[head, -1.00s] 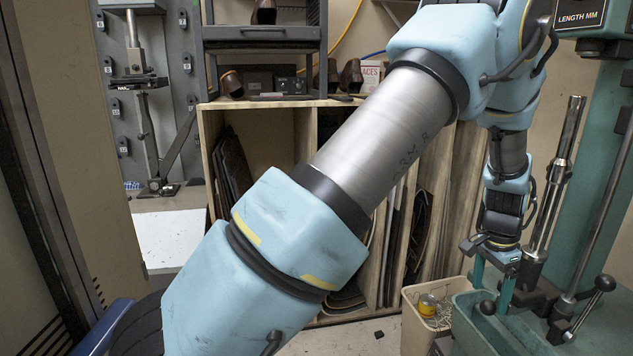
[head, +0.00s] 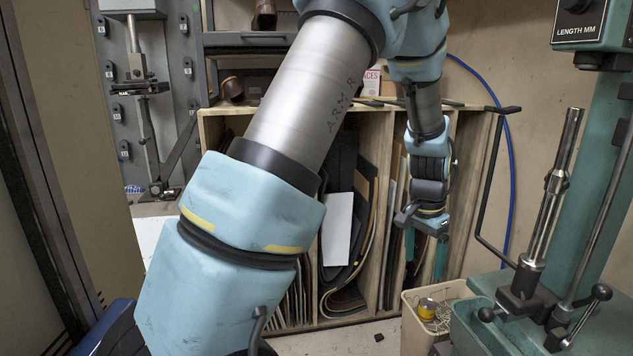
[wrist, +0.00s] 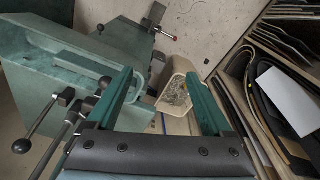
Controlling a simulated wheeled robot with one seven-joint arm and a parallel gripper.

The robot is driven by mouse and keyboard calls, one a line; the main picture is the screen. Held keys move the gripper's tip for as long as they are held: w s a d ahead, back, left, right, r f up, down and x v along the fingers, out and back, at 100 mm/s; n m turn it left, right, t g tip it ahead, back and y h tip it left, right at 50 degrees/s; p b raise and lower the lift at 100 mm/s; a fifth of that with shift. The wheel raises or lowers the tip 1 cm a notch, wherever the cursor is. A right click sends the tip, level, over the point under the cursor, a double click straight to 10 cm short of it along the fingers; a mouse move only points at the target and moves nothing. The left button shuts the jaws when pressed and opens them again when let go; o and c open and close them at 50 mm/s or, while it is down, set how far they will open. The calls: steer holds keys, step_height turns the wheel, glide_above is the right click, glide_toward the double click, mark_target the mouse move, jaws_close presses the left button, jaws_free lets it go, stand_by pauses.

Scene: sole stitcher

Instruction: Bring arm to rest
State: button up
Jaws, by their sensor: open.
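My gripper (head: 425,262) hangs pointing down at the end of my blue arm, in front of the wooden rack and left of the green machine in the head view. Its two green fingers are apart with nothing between them. In the wrist view my gripper (wrist: 165,95) also shows open and empty, its fingers to either side of a cream bin that lies beyond and below. The fingers touch nothing that I can see.
The green machine (head: 600,200) with its steel column and levers stands at right. The wooden rack (head: 470,200) behind holds dark sheets and a white card (head: 337,228). Some floor shows in front.

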steer(key=s+a+r+n, duration=0.1)
steer(key=s+a+n, duration=0.1)
steer(key=a, duration=0.8)
steer(key=s+a+r+n, duration=0.2)
steer(key=a+n, duration=0.3)
steer(key=a, duration=0.5)
steer(key=s+a+r+n+t, duration=0.1)
steer(key=s+a+r+n, duration=0.1)
steer(key=a, duration=0.8)
steer(key=shift+s+n+y, duration=0.4)
steer(key=shift+s+n, duration=0.3)
